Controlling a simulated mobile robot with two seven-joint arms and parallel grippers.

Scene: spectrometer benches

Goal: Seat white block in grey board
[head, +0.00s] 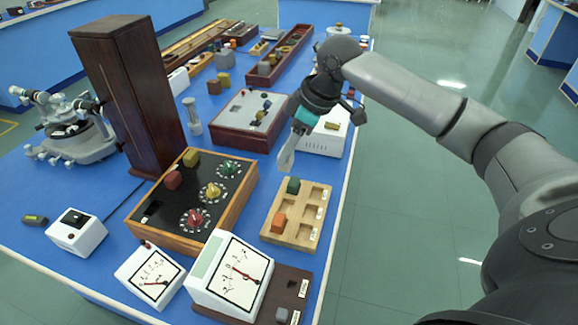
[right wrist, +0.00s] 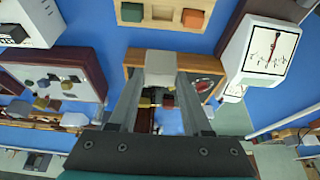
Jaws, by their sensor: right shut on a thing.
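My right gripper (head: 284,162) is above the blue bench, just beyond the pale wooden board (head: 306,232). In the right wrist view its fingers (right wrist: 168,62) are shut on a whitish block (right wrist: 172,61); in the head view the block is hard to tell from the fingertips. The wooden board holds a green block (head: 293,185) and an orange block (head: 279,222); its other wells look empty. A dark brown-grey board (head: 268,297) at the front edge has a dark recess (head: 293,285) and a light grey block (head: 282,314). No plainly grey board shows. My left gripper is out of view.
A black panel with coloured knobs (head: 190,205) stands left of the wooden board. White meters (head: 230,275) stand in front, close to the dark board. A white box (head: 325,138) and a dark wooden box (head: 245,120) stand behind. A tall dark case (head: 128,90) rises at left.

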